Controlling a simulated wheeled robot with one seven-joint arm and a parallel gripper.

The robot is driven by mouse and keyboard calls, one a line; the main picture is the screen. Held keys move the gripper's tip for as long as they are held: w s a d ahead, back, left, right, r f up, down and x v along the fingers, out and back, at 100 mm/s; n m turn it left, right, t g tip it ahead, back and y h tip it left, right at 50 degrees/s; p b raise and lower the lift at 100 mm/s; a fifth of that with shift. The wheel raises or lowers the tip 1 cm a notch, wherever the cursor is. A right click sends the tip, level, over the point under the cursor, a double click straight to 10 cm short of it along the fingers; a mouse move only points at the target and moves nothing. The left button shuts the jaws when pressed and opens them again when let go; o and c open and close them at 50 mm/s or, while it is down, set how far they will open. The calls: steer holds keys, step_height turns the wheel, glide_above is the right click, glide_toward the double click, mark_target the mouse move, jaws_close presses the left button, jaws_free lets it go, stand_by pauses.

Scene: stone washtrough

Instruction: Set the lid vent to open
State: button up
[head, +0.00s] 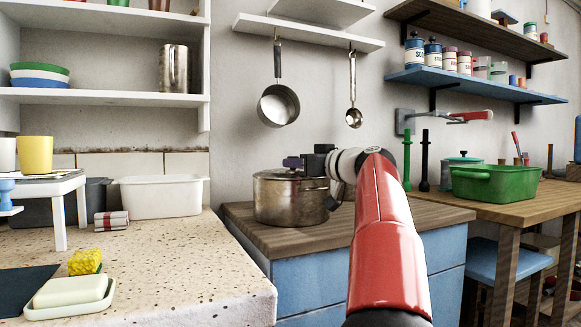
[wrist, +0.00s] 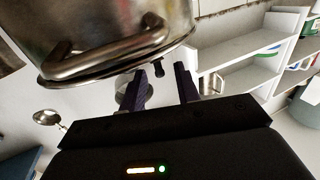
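A steel pot (head: 285,203) with a lid (head: 268,176) stands on the wooden counter top. A small dark knob (wrist: 159,67), apparently the lid vent, sticks up beside the handle. My gripper (head: 293,162) is just above the lid. In the wrist view my gripper (wrist: 162,72) is open, its two purple fingers spread, with the knob appearing between their tips. I cannot tell whether they touch it. The vent's setting cannot be read.
A saucepan (head: 278,105) and a ladle (head: 353,117) hang on the wall behind. A white basin (head: 160,196) stands to the left, and a green tub (head: 495,184) on the right-hand table. The wooden counter (head: 322,233) is bare around the pot.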

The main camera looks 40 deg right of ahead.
steer(key=s, duration=0.4)
steer(key=shift+s+d+b, duration=0.1)
steer(key=shift+d+b, duration=0.15)
steer(key=shift+b, duration=0.05)
